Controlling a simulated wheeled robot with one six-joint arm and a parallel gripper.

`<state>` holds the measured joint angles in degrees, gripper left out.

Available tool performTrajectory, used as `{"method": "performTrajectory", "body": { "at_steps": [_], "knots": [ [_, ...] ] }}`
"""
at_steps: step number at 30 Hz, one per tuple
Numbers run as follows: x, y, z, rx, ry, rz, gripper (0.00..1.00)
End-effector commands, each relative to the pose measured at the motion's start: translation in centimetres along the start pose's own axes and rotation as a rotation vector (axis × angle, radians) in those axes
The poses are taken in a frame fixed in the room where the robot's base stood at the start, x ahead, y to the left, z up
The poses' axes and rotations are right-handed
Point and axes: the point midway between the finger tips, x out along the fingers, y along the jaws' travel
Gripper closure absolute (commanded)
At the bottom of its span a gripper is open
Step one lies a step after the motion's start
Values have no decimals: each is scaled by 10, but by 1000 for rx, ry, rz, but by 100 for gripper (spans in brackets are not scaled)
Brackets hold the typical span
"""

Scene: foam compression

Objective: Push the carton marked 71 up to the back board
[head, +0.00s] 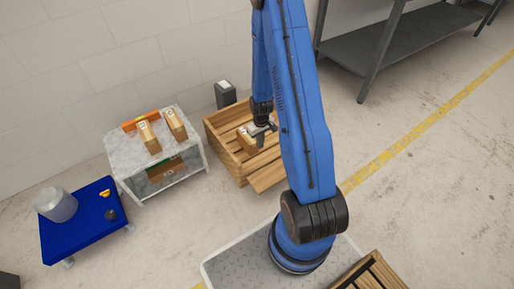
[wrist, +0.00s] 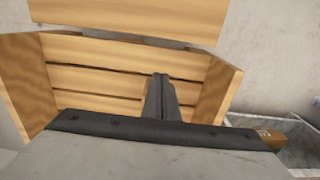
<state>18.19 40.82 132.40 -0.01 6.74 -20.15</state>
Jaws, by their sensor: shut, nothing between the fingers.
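In the head view a small brown carton (head: 246,141) with a pale label sits inside the open wooden crate (head: 215,143). Its number is too small to read for certain. My gripper (head: 266,129) is low over the crate, right beside this carton; whether it touches cannot be told. In the wrist view my gripper's dark fingers (wrist: 160,95) are together with nothing between them, over the crate's slats (wrist: 100,78). Two more labelled cartons, a left one (head: 149,137) and a right one (head: 175,125), lie on the grey stand (head: 160,155).
A blue cart (head: 75,228) with a pale jar (head: 57,204) stands at the left. A dark bin (head: 225,94) stands behind the crate. Bare floor lies right of the crate.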

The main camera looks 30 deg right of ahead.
Motion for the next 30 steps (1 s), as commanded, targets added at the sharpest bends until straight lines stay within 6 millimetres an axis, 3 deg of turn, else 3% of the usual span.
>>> {"method": "performTrajectory", "body": {
  "at_steps": [5, 25, 30],
  "knots": [
    [14, 0, 0, 0, -3, -1, 100],
    [101, -1, 1, 0, -3, -1, 100],
    [98, -1, -25, -1, 0, 0, 100]
  ]
}}
